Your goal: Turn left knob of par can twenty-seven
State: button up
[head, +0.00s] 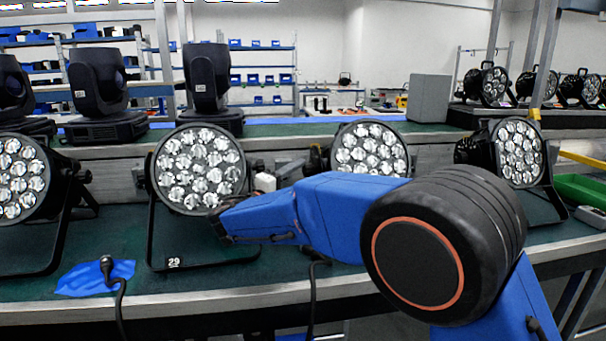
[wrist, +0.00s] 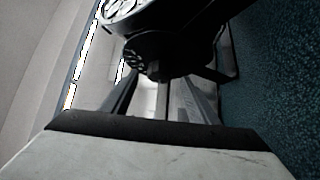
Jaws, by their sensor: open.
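Par cans with round multi-lens faces stand in black brackets along the green bench. One par can (head: 198,168), tagged 29, is left of centre. Another par can (head: 370,147) stands right of it, partly behind my arm. No tag reading 27 is legible. My gripper (head: 222,226) is near the lower right side of the can tagged 29 and looks small and dark. In the wrist view, a black par can housing (wrist: 165,32) fills the top, with a dark ribbed side knob (wrist: 152,68) on its bracket. My open gripper is apart from this knob. I cannot tell which can this is.
Another par can (head: 19,178) stands at far left and one (head: 517,152) at right. A blue cloth (head: 88,280) with a black cable connector (head: 107,264) lies on the front left. Moving-head lights (head: 100,95) stand behind. A green bin (head: 582,190) is at far right.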

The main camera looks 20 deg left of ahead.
aim_at(304, 172)
jog(key=shift+x, duration=1.7)
jog(key=shift+c, duration=0.6)
jog(key=c, duration=0.9)
